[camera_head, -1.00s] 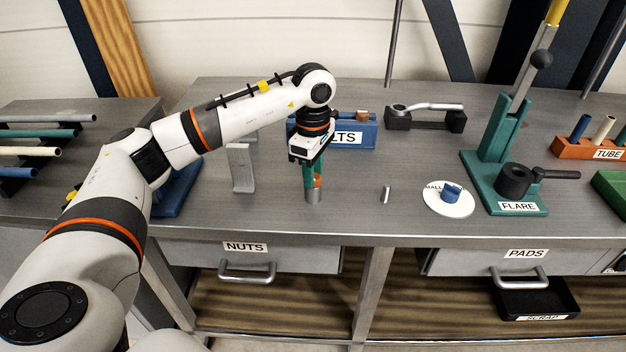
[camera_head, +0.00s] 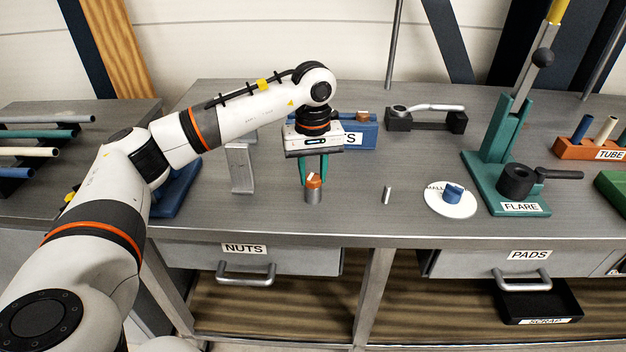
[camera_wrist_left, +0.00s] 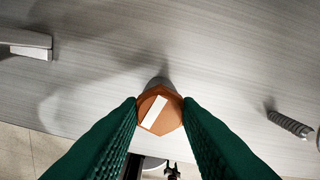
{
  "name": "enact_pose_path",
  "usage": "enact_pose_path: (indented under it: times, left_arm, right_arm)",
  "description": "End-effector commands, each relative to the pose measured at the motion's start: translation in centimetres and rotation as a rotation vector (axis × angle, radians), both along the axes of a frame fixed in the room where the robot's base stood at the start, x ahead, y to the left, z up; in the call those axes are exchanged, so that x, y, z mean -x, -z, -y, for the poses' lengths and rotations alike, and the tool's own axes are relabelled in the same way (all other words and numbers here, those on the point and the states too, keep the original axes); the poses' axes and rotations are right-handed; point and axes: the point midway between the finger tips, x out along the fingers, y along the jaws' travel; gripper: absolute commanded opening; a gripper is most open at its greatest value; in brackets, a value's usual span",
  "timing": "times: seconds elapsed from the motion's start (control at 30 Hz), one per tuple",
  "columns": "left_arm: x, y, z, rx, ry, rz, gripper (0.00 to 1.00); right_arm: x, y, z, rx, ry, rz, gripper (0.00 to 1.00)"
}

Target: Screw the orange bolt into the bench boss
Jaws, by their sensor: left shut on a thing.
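The orange bolt (camera_head: 314,182) sits upright on top of the grey cylindrical bench boss (camera_head: 313,196), near the bench's front edge. Its orange hex head with a white stripe shows in the left wrist view (camera_wrist_left: 160,109). My left gripper (camera_head: 314,178) points down over the boss, its green fingers on either side of the bolt head. In the wrist view the fingertips touch the head's two sides, so the gripper is shut on the bolt. The bolt's shank is hidden, and the boss is mostly hidden under the head in the wrist view. My right gripper is not in view.
A grey bracket (camera_head: 240,168) stands to the left. The blue bolts bin (camera_head: 362,135) is behind the gripper. The green flare tool (camera_head: 483,172) stands at right.

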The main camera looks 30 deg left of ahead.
Motion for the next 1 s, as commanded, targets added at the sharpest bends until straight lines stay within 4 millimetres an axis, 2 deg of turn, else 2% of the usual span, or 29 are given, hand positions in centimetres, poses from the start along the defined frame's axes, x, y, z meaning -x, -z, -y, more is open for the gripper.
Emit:
enact_pose_path:
  times: [0.1, 0.2, 0.57, 0.83, 0.87, 0.93, 1.0]
  left_arm:
    - [0.04, 0.10, -0.01, 0.000, 0.152, -0.001, 0.11]
    - [0.04, 0.06, -0.01, 0.000, 0.216, -0.001, 0.11]
    - [0.04, 0.08, 0.00, 0.001, 0.262, -0.002, 0.11]
    - [0.04, 0.20, -0.01, 0.000, 0.676, -0.002, 0.11]
    - [0.04, 0.16, -0.01, 0.001, 0.703, -0.002, 0.32]
    - [0.04, 0.10, -0.01, 0.001, 0.693, -0.002, 0.44]
    - [0.04, 0.09, -0.01, 0.000, 0.692, -0.002, 0.47]
  right_arm:
    - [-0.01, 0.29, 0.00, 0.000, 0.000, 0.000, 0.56]
    - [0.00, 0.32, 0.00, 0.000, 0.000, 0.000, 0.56]
    - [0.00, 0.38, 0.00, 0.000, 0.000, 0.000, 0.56]
    - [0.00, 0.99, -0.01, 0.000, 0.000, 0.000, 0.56]
    - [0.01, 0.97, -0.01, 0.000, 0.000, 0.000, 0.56]
    - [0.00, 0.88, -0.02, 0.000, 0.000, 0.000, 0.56]
    - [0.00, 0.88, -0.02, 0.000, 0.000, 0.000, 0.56]
